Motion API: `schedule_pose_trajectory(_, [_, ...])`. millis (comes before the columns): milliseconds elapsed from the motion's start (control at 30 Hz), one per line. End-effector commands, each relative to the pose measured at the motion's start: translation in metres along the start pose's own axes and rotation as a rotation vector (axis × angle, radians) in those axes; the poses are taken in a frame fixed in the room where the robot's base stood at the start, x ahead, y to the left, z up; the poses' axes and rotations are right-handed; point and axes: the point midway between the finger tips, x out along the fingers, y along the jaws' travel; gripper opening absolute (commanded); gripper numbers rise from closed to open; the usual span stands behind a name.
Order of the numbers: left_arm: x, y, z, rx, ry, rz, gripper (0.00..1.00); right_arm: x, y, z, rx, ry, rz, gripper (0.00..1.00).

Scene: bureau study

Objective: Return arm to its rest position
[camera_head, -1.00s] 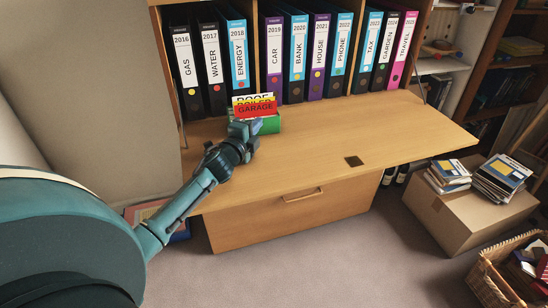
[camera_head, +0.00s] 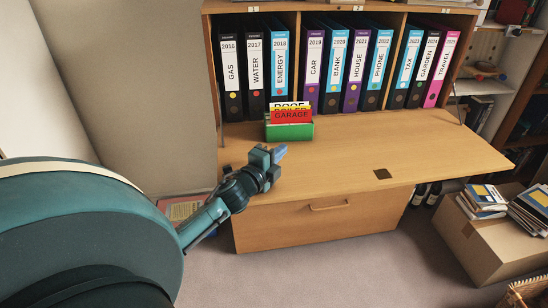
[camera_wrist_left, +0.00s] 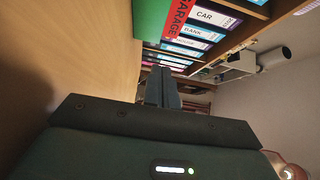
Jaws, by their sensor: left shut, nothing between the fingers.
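My left gripper (camera_head: 279,153) is shut and empty. In the head view it is over the left front part of the wooden desk flap (camera_head: 350,166), in front of the green card box and apart from it. In the left wrist view its fingers (camera_wrist_left: 162,88) are together with nothing between them. The green box (camera_head: 289,132) stands on the flap and holds several cards, with a red GARAGE card (camera_head: 292,116) in front. The box also shows at the top of the wrist view (camera_wrist_left: 150,18). My right gripper is not in view.
Several labelled binders (camera_head: 340,68) stand in the bureau compartments behind the box. A closed drawer (camera_head: 320,217) is under the flap. A cardboard box (camera_head: 490,243) with stacked items stands on the floor at right. The right part of the flap is mostly clear.

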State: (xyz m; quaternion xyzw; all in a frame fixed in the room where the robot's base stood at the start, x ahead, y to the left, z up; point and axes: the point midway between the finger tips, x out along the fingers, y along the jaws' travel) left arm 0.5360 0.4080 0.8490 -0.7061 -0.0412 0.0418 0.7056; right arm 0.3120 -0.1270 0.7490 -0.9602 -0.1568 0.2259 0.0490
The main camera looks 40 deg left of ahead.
Motion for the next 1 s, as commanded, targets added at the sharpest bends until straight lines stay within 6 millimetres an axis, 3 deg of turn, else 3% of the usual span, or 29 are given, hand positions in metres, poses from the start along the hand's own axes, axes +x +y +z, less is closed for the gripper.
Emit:
schedule_pose_trajectory(200, [-0.022,0.000,0.000,0.000,0.000,0.000,0.00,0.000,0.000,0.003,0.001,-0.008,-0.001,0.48])
schedule_pose_trajectory(567, [-0.025,-0.005,0.000,0.001,-0.001,-0.001,0.00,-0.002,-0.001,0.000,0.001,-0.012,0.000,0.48])
schedule_pose_trajectory(767, [-0.025,-0.045,0.000,0.001,-0.001,-0.002,0.00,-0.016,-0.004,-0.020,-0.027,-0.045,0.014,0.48])
schedule_pose_trajectory(1000, [-0.025,-0.125,0.000,0.001,-0.001,-0.001,0.00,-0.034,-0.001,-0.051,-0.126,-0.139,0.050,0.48])
